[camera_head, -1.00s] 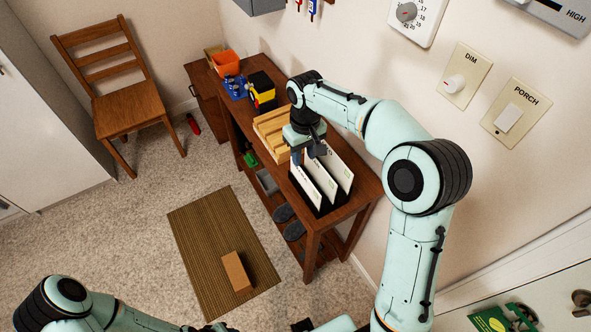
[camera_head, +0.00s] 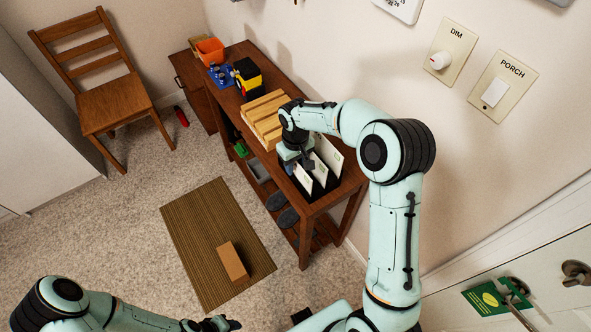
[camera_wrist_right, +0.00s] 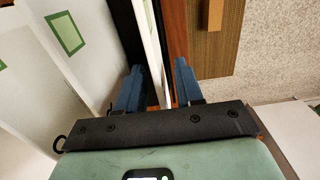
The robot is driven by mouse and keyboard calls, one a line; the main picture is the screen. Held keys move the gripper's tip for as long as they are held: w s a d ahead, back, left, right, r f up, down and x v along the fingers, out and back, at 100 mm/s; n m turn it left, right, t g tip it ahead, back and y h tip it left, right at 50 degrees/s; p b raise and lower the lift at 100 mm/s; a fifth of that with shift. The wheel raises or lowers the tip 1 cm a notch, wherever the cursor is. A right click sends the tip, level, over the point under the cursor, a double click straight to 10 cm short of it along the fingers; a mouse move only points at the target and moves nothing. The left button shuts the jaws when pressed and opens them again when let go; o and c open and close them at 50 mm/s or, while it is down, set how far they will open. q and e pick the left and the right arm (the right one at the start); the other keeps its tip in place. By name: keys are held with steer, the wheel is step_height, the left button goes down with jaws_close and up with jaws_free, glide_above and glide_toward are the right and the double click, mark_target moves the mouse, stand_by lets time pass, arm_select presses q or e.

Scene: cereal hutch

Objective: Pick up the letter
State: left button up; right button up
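Several white letters stand upright in a black rack (camera_head: 328,187) on the wooden table; the front letter (camera_head: 302,178) is nearest the table's front edge. My right gripper (camera_head: 298,163) is down over the rack's near-left end. In the right wrist view the right gripper (camera_wrist_right: 158,68) has its blue fingers apart, with a thin white letter edge (camera_wrist_right: 154,45) running between them. The fingers do not look closed on it. Other letters with green squares (camera_wrist_right: 66,34) lie left of the fingers. My left gripper (camera_head: 212,324) is cut off at the bottom edge.
A wooden slatted holder (camera_head: 263,116), a yellow-black object (camera_head: 248,80) and an orange bin (camera_head: 210,50) stand further back on the table (camera_head: 311,207). A brown box (camera_head: 232,262) lies on the floor mat (camera_head: 190,238). The wall is close on the right.

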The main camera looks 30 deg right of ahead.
steer(key=shift+f, duration=0.35)
jaws_close()
arm_select(q)
steer(key=w+r+p, duration=0.2)
steer(key=r, duration=0.1)
steer(key=shift+w, duration=0.4)
arm_select(e)
step_height(320, 180, up, 20)
